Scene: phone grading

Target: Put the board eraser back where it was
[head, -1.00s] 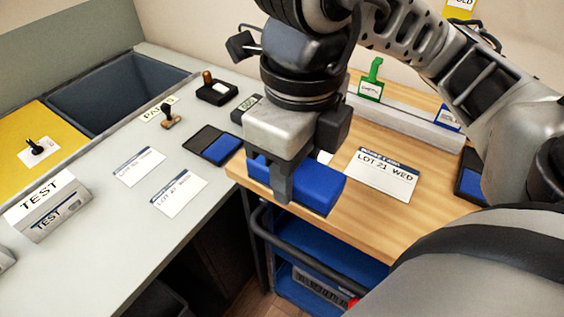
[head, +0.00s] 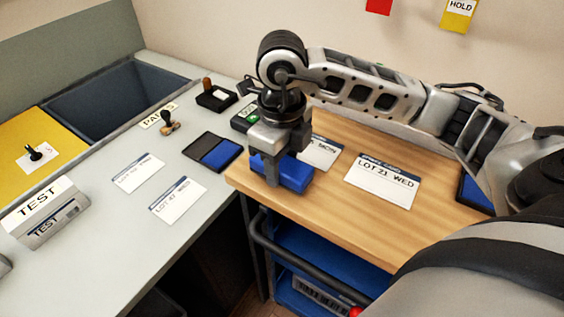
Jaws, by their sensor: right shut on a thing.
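The board eraser, a blue block (head: 296,174), is at the front left corner of the wooden table top (head: 330,215). My right gripper (head: 271,172) comes down on it from above and is shut on it, with one grey finger on its near side. The eraser lies about flat, low over the wood; I cannot tell whether it touches. The far finger is hidden. My left gripper is not in view.
On the wood are a LOT 21 WED card (head: 384,181), a partly hidden MON card (head: 321,152) and a dark-blue pad (head: 474,193). The grey bench holds an ink pad (head: 221,153), stamps, cards and a TEST box (head: 43,212). The wood's front middle is clear.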

